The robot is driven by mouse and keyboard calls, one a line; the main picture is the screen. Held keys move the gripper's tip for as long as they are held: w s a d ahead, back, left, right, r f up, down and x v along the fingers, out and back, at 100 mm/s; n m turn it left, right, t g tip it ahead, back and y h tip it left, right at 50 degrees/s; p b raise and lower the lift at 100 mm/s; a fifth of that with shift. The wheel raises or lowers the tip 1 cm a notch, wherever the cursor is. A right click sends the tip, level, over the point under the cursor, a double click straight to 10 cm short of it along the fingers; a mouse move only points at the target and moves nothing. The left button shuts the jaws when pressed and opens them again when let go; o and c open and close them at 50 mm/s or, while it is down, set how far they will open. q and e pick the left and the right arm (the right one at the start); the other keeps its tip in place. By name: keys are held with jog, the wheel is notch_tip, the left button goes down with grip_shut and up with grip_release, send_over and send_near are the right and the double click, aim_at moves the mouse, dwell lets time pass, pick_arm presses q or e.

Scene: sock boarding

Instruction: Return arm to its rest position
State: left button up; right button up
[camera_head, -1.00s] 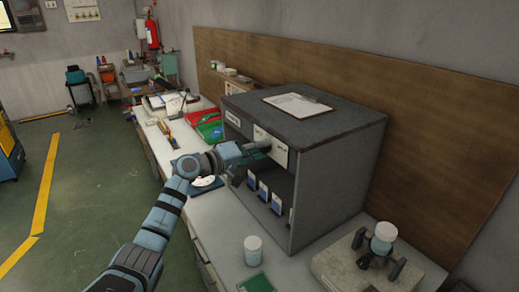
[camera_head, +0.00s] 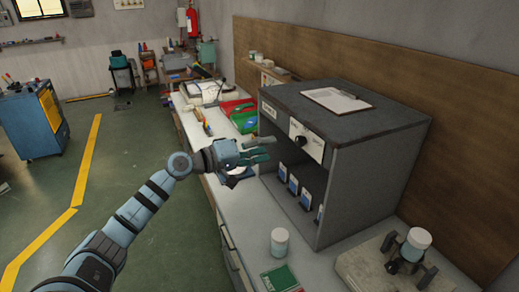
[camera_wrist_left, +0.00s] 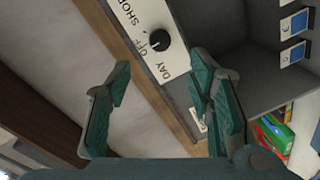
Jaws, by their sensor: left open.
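My left arm (camera_head: 135,212) reaches in from the lower left. Its gripper (camera_head: 268,149) is in front of the open side of a dark grey cabinet (camera_head: 360,150), just left of the cabinet's white switch panel. The fingers are spread and hold nothing. In the left wrist view the two teal fingers (camera_wrist_left: 162,88) stand wide apart. Beyond them the white panel (camera_wrist_left: 145,22) shows a black knob (camera_wrist_left: 160,40) and the words SHOP, OFF and DAY. The fingers look clear of the knob (camera_head: 300,140). My right gripper is not in view.
Blue-and-white packs (camera_head: 293,184) stand inside the cabinet. On the worktop are a white jar (camera_head: 280,242), a green card (camera_head: 281,278) and a jar on a stand (camera_head: 413,246). Red and green trays (camera_head: 242,117) lie behind the gripper.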

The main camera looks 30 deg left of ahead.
pick_arm(q)
jog(key=shift+v, duration=0.8)
